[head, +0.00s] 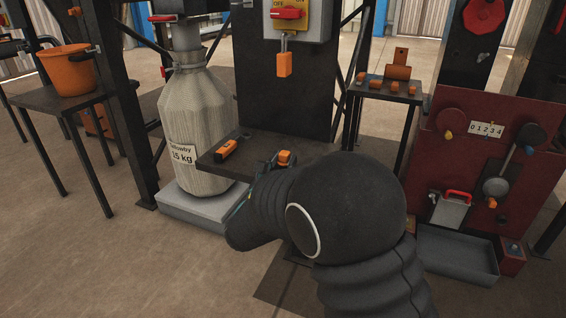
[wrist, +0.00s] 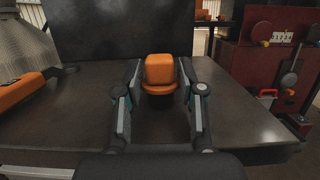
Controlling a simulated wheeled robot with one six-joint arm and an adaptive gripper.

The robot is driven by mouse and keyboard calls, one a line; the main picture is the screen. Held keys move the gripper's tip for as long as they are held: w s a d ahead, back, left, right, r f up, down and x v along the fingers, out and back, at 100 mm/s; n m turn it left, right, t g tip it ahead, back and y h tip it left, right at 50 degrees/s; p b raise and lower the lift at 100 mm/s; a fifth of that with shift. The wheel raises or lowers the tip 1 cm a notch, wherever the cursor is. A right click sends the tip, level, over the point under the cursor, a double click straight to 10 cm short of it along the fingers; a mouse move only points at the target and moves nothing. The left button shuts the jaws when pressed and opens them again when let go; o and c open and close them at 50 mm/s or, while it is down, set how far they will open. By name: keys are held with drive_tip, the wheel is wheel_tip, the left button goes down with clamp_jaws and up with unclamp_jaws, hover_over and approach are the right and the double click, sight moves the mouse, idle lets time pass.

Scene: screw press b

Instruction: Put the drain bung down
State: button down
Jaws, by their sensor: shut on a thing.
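The drain bung is an orange block with a round orange flange and a dark stem below, in the middle of the wrist view (wrist: 160,72). It also shows in the head view (head: 285,157), over the dark shelf (head: 262,139). My gripper (wrist: 161,82) has one finger on each side of the bung and is shut on it. The bung looks upright. I cannot tell whether its stem touches the shelf top. In the head view my arm hides most of my gripper and the shelf's front right part.
An orange device (head: 227,148) lies on the shelf's left part. A dark upright panel stands behind, with an orange padlock (head: 284,64) hanging before it. A full sack (head: 195,115) stands left. A red panel (head: 460,150) stands right. Shelf top beside the bung is bare.

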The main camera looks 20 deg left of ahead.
drive_tip(key=shift+f, duration=0.1)
drive_tip(key=c, duration=0.7)
unclamp_jaws()
drive_tip(key=shift+s, duration=0.1)
drive_tip(key=d+v, duration=0.1)
drive_tip(key=v, duration=1)
drive_tip(key=shift+s+a, duration=0.4)
drive_tip(key=shift+a, duration=0.1)
